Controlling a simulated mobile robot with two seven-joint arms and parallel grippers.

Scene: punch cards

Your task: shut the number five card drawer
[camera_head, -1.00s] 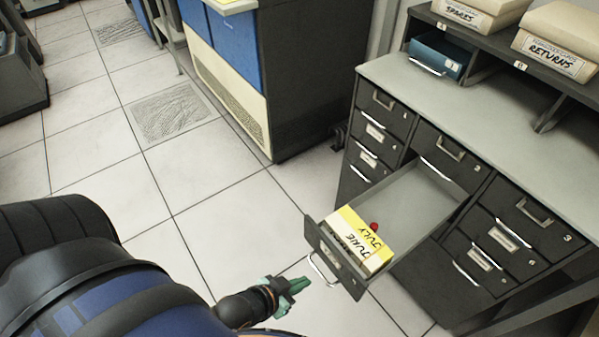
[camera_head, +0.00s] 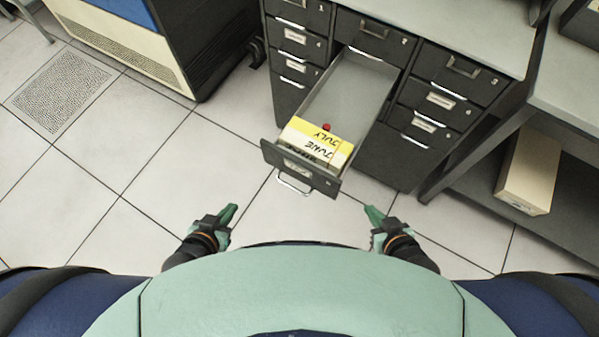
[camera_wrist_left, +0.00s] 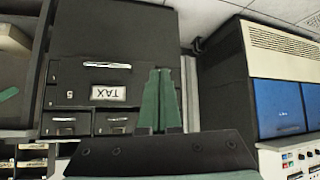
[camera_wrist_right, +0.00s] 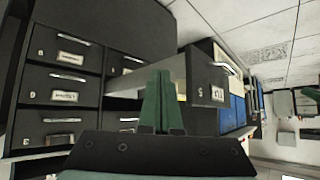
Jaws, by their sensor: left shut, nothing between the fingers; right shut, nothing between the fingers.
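The number five card drawer (camera_head: 300,172) is pulled far out of the middle column of the dark grey cabinet. Its front has a silver pull handle and a label. A yellow-topped block of cards marked JUNE and JULY (camera_head: 318,138) lies inside near the front, with a small red object (camera_head: 327,126) behind it. The drawer front, marked TAX and 5, shows upside down in the left wrist view (camera_wrist_left: 75,82), and at an angle in the right wrist view (camera_wrist_right: 208,95). My left gripper (camera_head: 233,208) and right gripper (camera_head: 371,210) are shut, empty and apart from the drawer, on either side in front of it.
Closed drawers flank the open one on the cabinet (camera_head: 440,103). A side bench with a lower shelf stands at right, holding a beige box (camera_head: 530,172). A blue and cream machine (camera_head: 125,45) stands at back left. Tiled floor (camera_head: 130,190) is clear around the drawer front.

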